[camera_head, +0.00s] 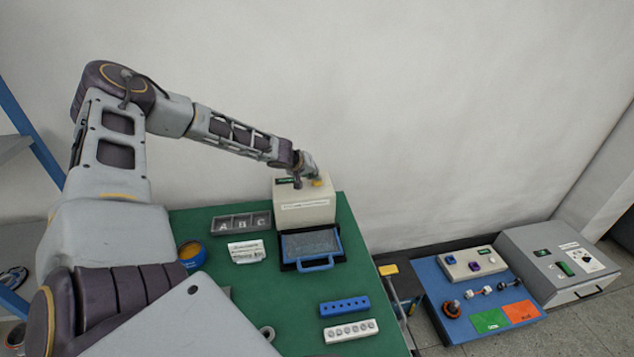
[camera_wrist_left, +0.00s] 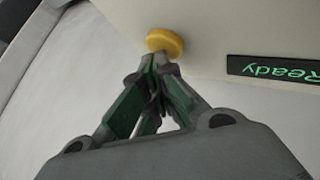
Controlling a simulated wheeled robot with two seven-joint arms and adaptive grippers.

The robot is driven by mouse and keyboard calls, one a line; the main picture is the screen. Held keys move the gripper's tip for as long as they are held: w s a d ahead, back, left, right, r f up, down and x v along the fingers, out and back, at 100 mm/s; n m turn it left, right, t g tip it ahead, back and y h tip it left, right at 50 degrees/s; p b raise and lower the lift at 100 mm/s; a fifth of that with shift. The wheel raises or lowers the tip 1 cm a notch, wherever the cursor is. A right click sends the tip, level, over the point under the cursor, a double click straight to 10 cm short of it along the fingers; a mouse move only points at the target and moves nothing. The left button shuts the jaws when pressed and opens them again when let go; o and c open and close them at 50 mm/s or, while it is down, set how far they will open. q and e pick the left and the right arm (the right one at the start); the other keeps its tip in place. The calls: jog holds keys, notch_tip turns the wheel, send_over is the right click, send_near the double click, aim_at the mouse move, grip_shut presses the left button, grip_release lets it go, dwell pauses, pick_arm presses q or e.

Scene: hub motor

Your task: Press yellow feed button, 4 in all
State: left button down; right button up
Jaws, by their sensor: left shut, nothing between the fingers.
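The yellow feed button (camera_wrist_left: 165,41) is a round knob on the cream feeder box, and it also shows in the head view (camera_head: 317,183). The cream box (camera_head: 304,205) stands at the back of the green table. A small display (camera_wrist_left: 275,69) on the box reads "Ready" in green. My left gripper (camera_wrist_left: 160,72) is shut and empty. Its fingertips are right at the button's edge in the left wrist view; I cannot tell whether they touch it or whether it is pressed in. The left gripper shows in the head view (camera_head: 309,172) over the box. My right gripper is not in view.
In front of the box lies a blue-handled tray (camera_head: 326,261). An A/B/C tray (camera_head: 221,224), a yellow-and-blue cup (camera_head: 191,252), a blue block (camera_head: 344,306) and a white block (camera_head: 350,330) are on the green table. A blue board (camera_head: 435,290) with parts stands to the right.

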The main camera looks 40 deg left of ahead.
pick_arm(q)
jog(key=shift+f, duration=0.15)
dwell(0.6)
jog(key=shift+r+p, duration=0.7)
jog(key=shift+r, duration=0.25)
notch_tip(320, 180, up, 5)
jog(key=p, duration=0.4)
dwell(0.3)
jog(key=shift+f, duration=0.1)
dwell(0.8)
